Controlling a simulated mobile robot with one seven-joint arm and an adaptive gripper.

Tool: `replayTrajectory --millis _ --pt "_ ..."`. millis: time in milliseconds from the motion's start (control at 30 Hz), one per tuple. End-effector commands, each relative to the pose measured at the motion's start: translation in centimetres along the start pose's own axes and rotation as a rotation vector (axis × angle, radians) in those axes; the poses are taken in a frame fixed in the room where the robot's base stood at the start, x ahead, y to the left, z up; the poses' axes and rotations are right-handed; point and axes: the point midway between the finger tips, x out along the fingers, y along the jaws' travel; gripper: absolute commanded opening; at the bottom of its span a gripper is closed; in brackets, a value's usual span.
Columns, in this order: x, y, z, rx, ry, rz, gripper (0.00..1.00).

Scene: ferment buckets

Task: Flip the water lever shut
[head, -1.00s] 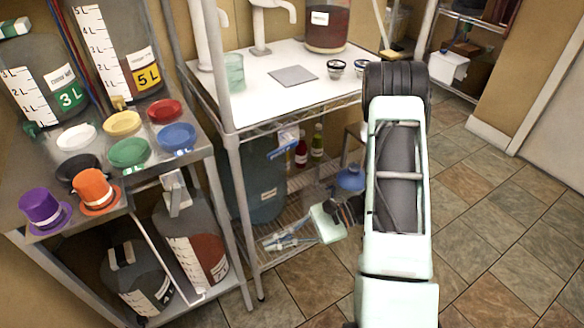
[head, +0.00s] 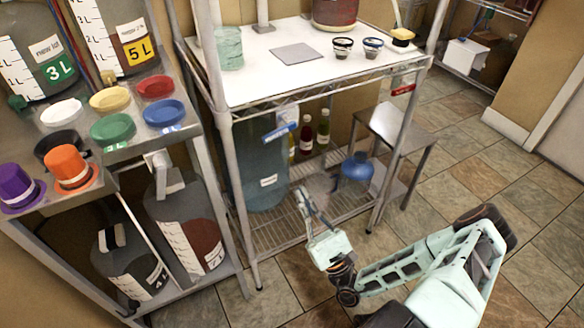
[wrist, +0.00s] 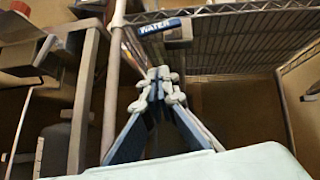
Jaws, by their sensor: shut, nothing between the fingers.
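The water lever (head: 280,131) is a blue bar on the front upper part of a large blue-tinted tank (head: 262,172), under the white-topped table. In the wrist view a blue bar labelled WATER (wrist: 160,27) shows beyond my fingertips, joined to a grey piece on its right. My gripper (head: 300,193) is in front of the tank, below the lever and apart from it in the head view. Its fingers are together and empty; the fingertips also show in the wrist view (wrist: 159,76), just below the label. I cannot tell the exact gap.
A wire rack table (head: 240,92) has a metal post (head: 216,75) left of the lever. A shelf on the left holds marked buckets and coloured lids (head: 113,128). A blue round jug (head: 357,167) and bottles (head: 323,128) stand right of the tank. Floor at right is clear.

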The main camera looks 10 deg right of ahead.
Motion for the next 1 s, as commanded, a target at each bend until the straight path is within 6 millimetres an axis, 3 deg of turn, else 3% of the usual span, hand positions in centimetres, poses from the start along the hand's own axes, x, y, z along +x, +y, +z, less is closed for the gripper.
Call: replayTrajectory --millis 500,733,1000 --pt "9.8 0.3 0.0 0.003 -0.002 0.009 0.00" --pt "11.8 0.2 2.3 0.003 0.000 0.007 0.00" --pt "12.3 0.2 2.8 0.002 0.002 0.007 0.00"
